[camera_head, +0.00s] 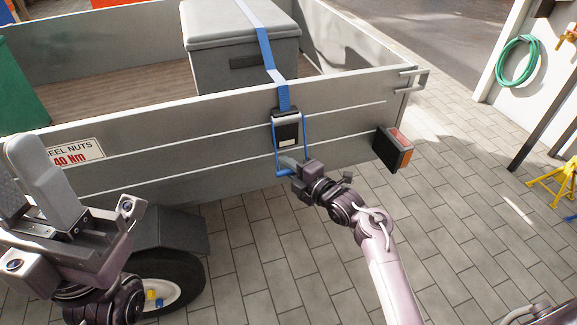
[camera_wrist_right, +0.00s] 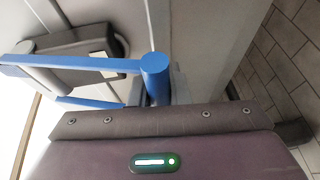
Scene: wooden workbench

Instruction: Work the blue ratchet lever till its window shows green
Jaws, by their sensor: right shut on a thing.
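The black ratchet (camera_head: 287,122) hangs on the outside of the trailer's side wall, below a blue strap (camera_head: 266,45). Its blue lever (camera_head: 276,150) is a U-shaped frame hanging down, with its crossbar at the bottom. The window (camera_head: 289,142) on the ratchet looks pale, not clearly green. My right gripper (camera_head: 288,168) is shut on the lever's crossbar. In the right wrist view the lever (camera_wrist_right: 155,68) rises from the jaws, with the ratchet (camera_wrist_right: 75,62) behind it. My left gripper (camera_head: 30,185) is raised at the left, away from the ratchet; its jaw opening is unclear.
The grey trailer wall (camera_head: 180,130) runs across the view, with a grey box (camera_head: 240,50) strapped inside. A tail lamp (camera_head: 393,148) sticks out right of the ratchet. A wheel (camera_head: 180,275) is below left.

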